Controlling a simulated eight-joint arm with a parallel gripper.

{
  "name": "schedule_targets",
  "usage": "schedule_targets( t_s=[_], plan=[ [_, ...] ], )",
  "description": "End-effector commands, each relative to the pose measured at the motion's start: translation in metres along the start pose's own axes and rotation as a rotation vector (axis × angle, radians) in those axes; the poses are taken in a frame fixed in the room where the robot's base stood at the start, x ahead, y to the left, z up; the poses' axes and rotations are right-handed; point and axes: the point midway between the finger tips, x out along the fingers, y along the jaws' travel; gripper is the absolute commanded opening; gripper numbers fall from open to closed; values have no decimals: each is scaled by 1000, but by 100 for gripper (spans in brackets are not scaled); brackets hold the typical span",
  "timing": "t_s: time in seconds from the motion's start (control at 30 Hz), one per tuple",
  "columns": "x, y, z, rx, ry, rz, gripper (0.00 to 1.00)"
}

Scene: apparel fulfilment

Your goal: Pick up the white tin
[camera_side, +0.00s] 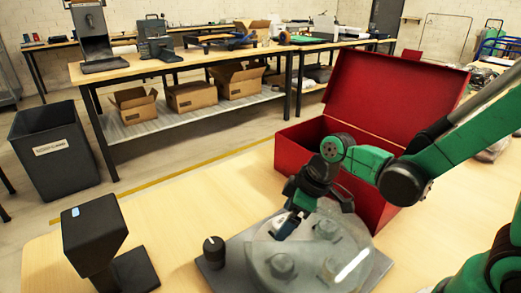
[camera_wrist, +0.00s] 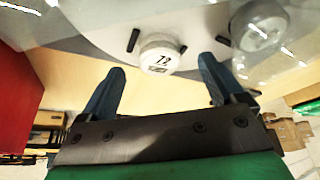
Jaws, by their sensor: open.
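A small white round tin (camera_wrist: 160,52) with a dark "72" on its face shows at the top middle of the wrist view. It lies between the lines of my gripper's two blue fingers (camera_wrist: 162,70), beyond their tips, with a gap on each side. In the side view my gripper (camera_side: 287,224) is open and empty, pointing down at the clear rounded cover of a grey device (camera_side: 378,268). I cannot make out the white tin for certain in the side view. Whether the tin is under the clear cover is unclear.
An open red box (camera_side: 297,155) stands right behind my gripper, its lid raised. A black stand (camera_side: 95,235) and a dark knob (camera_side: 213,250) are on the left of the wooden table (camera_side: 165,215). The table's middle left is clear.

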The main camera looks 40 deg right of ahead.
Motion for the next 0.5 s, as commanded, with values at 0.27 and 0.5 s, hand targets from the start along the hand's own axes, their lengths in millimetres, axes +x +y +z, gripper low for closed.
schedule_targets(
  t_s=[0.27, 0.5],
  plan=[
    [14, 0, 0, 0, 0, 1, 88],
    [15, 0, 0, 1, 0, 1, 88]
  ],
)
